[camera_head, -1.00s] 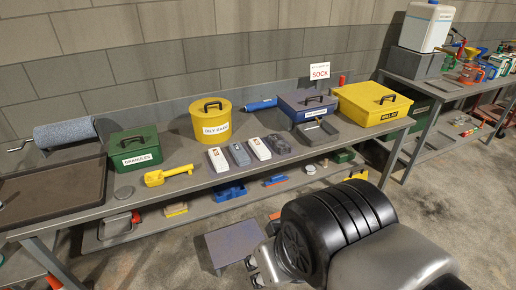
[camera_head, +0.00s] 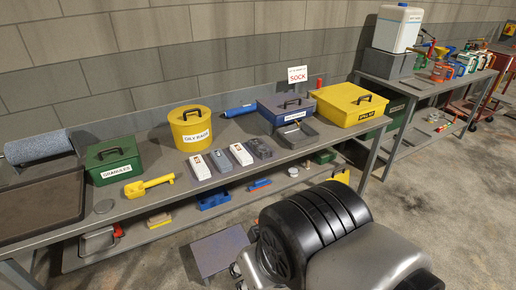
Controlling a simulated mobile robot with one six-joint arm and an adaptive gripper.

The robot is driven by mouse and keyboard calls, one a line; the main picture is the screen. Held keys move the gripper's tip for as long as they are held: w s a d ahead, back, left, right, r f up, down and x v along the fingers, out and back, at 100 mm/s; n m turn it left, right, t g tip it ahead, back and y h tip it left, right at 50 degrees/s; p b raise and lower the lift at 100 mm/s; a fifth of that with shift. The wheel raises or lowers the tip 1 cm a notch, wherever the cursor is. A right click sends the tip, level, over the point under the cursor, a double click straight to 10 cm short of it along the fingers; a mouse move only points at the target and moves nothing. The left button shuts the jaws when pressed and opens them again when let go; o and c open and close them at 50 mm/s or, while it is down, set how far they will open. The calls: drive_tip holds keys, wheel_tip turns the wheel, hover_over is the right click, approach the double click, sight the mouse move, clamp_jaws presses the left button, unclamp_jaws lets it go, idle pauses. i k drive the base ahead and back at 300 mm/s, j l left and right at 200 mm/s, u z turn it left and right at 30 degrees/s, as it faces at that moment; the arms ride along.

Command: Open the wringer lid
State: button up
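No part is readably marked as the wringer. A shallow dark grey box (camera_head: 297,135) with a small bar across its top sits on the bench in front of the blue lidded box (camera_head: 286,109). The blue box has a black handle and a label too small to read; its lid looks shut. A blue-grey roll (camera_head: 38,146) lies at the bench's left end. My arm's black joint (camera_head: 315,225) fills the lower middle, in front of the bench. Small metal parts (camera_head: 238,271) at its left edge may be my gripper's fingers, mostly hidden; their opening is unclear.
On the bench (camera_head: 150,204) stand a green box (camera_head: 113,161), a yellow OILY RAGS bin (camera_head: 190,128) and a yellow spill kit box (camera_head: 349,104). Several small devices (camera_head: 220,162) lie in front. A SOCK sign (camera_head: 297,74) stands behind. A low step (camera_head: 220,250) is on the floor.

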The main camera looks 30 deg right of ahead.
sight(286, 102)
drive_tip(key=i+l+z, duration=0.15)
drive_tip(key=i+l, duration=0.3)
drive_tip(key=i+l+z, duration=0.15)
drive_tip(key=i+l, duration=0.35)
drive_tip(key=i+l+z, duration=0.15)
drive_tip(key=i+l, duration=0.25)
drive_tip(key=i+l+z, duration=0.15)
drive_tip(key=i+l, duration=0.2)
drive_tip(key=i, duration=0.3)
